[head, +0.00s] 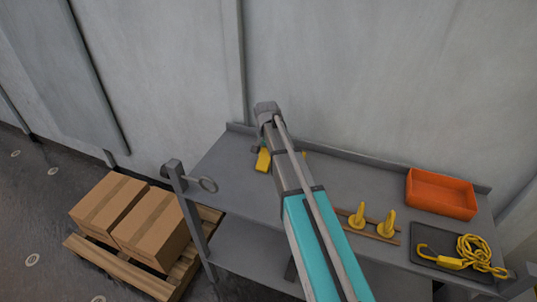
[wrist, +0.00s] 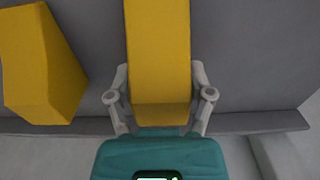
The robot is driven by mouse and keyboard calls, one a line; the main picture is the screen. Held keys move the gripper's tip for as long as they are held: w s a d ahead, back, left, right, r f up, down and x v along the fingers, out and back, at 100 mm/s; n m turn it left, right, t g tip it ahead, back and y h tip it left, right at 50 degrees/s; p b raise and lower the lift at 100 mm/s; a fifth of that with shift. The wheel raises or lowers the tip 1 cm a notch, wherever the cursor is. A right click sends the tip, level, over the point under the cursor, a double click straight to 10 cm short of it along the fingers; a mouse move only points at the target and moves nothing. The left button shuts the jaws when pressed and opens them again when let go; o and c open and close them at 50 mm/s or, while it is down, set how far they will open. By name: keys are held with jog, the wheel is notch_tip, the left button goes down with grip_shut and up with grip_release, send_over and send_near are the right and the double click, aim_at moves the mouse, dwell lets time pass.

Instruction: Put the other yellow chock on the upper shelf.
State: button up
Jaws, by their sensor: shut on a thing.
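My gripper (wrist: 160,97) is shut on a yellow chock (wrist: 159,60), with one finger on each side of it in the wrist view. In the head view the gripper is mostly hidden behind my arm, and a yellow chock (head: 263,161) shows beside it at the back left of the upper shelf (head: 335,165). A second yellow chock (wrist: 42,65) stands on the grey surface to the left in the wrist view, apart from the held one. I cannot tell whether the held chock touches the shelf.
On the upper shelf are an orange bin (head: 441,194), two yellow cone-shaped things (head: 386,223) by wooden strips, and a dark tray (head: 428,237) with yellow rope and a hook. Cardboard boxes (head: 150,228) stand on a pallet.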

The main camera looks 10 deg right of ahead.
jog(key=shift+f, duration=0.2)
jog(key=o, duration=1.3)
jog(key=shift+r, duration=0.1)
jog(key=shift+r, duration=0.1)
notch_tip(320, 180, up, 12)
jog(key=p, duration=1.2)
